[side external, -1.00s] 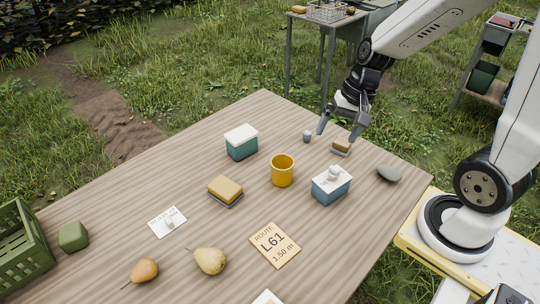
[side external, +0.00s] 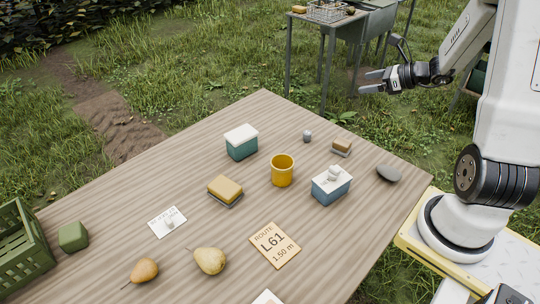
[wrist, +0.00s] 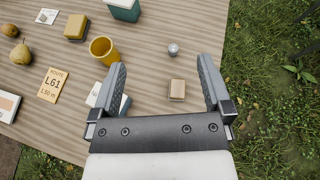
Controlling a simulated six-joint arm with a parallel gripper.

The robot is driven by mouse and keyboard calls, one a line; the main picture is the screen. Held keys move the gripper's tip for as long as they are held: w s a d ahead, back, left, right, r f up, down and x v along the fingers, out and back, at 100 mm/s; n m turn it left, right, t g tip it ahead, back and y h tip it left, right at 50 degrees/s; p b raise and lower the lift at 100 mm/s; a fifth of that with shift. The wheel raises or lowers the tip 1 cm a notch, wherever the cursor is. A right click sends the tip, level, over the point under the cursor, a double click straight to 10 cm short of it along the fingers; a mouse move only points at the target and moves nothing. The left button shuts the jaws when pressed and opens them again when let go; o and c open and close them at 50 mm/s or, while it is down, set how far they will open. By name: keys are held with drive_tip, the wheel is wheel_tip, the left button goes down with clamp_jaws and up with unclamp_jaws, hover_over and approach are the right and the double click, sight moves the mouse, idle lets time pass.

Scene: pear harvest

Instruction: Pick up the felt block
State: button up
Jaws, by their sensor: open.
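Which block is the felt one is not certain. A small tan block with a grey base (side external: 342,147) lies near the table's far right edge; in the wrist view the tan block (wrist: 177,89) shows between the fingers, well below them. A larger yellow block on a dark grey base (side external: 226,187) lies mid-table, and it shows at upper left in the wrist view (wrist: 76,25). My gripper (side external: 366,81) is open and empty, raised beyond the table's far right edge, apart from everything.
Near the tan block are a small grey knob-like piece (side external: 307,136), a grey stone (side external: 388,173) and a blue box with white top (side external: 331,188). A yellow cup (side external: 282,171), teal box (side external: 241,145), pears (side external: 210,261), green cube (side external: 73,236) and green crate (side external: 22,240) stand farther left.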

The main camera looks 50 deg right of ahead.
drive_tip(key=s+d+m+t+h, duration=0.1)
drive_tip(key=d+m+h, duration=0.1)
drive_tip(key=d, duration=0.2)
approach(345, 142)
drive_tip(key=shift+y, duration=0.3)
drive_tip(key=x, duration=0.4)
drive_tip(key=shift+d+f, duration=0.15)
drive_tip(key=shift+f, duration=0.05)
drive_tip(key=shift+x, duration=1.3)
drive_tip(key=shift+w, duration=0.15)
drive_tip(key=shift+x, duration=2.55)
drive_tip(key=shift+r, duration=0.15)
drive_tip(key=c, duration=1.3)
